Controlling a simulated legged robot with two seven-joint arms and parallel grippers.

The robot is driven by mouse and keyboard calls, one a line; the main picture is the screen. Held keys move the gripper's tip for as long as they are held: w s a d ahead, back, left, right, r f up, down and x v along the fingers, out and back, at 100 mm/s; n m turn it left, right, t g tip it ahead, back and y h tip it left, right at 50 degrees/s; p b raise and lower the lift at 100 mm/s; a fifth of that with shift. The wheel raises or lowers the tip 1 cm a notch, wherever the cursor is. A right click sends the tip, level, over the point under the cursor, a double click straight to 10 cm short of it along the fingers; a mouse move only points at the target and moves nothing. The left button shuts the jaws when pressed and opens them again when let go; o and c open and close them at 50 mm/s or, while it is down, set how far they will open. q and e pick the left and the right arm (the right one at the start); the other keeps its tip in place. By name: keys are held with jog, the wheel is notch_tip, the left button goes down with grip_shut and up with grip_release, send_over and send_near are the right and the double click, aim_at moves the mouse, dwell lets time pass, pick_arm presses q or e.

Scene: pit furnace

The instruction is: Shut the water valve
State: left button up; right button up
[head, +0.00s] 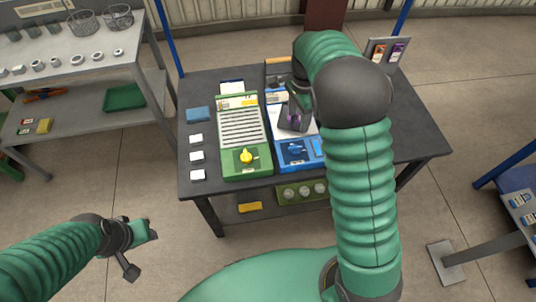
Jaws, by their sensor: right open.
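A blue panel (284,165) lies on the dark table beside a green panel. Its blue knob (295,149), which looks like the water valve, is at the panel's near end; its exact angle is too small to tell. My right gripper (293,122) is open over the middle of the blue panel, just beyond the knob and apart from it. My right arm hides the panel's right side and part of its far end. My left gripper (143,252) is open and empty over the floor, left of the table's front edge.
The green panel (230,165) has a yellow knob (246,157). White blocks and a blue block (198,114) lie along the table's left side. A grey shelf (75,70) stands at left, and a blue-framed stand (510,185) at right. Floor between shelf and table is clear.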

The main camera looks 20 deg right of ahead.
aim_at(295, 147)
jog(key=f, duration=0.8)
jog(key=f+b, duration=0.1)
jog(key=f, duration=0.7)
jog(key=shift+d+f, duration=0.2)
jog(key=shift+f, duration=0.1)
jog(key=shift+d+f, duration=0.2)
jog(key=shift+f, duration=0.05)
jog(key=shift+c, duration=0.5)
jog(key=shift+w, duration=0.1)
grip_shut()
